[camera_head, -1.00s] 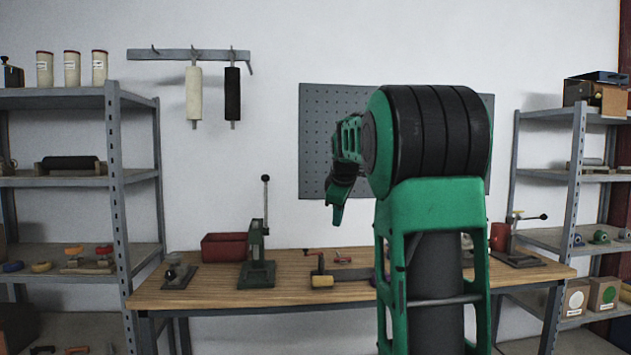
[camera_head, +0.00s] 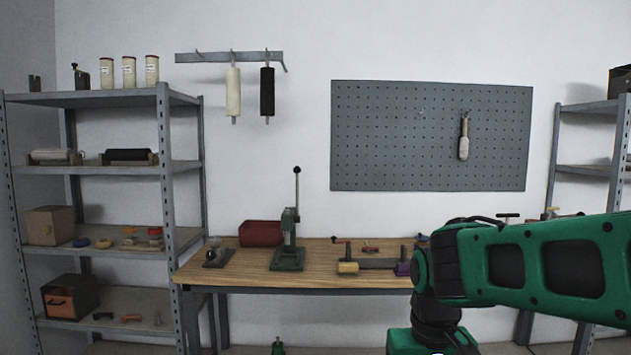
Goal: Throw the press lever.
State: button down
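The green press (camera_head: 287,256) stands on the wooden workbench, left of the middle of the view. Its press lever (camera_head: 297,192) is a thin rod ending in a dark round knob, standing nearly straight up above the press head. Nothing touches the lever. My green and black arm crosses the lower right of the view, well to the right of the press. My gripper cannot be made out in this view.
The workbench (camera_head: 225,266) also bears a red bin (camera_head: 261,233) behind the press, a small dark device (camera_head: 216,254) to its left and a clamp-like tool (camera_head: 374,265) to its right. A grey shelf (camera_head: 165,200) stands at the left. A pegboard (camera_head: 400,135) hangs behind.

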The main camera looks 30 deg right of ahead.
aim_at(297, 170)
jog(key=k, duration=1)
jog(key=z, duration=0.45)
jog(key=i, duration=2.05)
jog(key=u, duration=0.5)
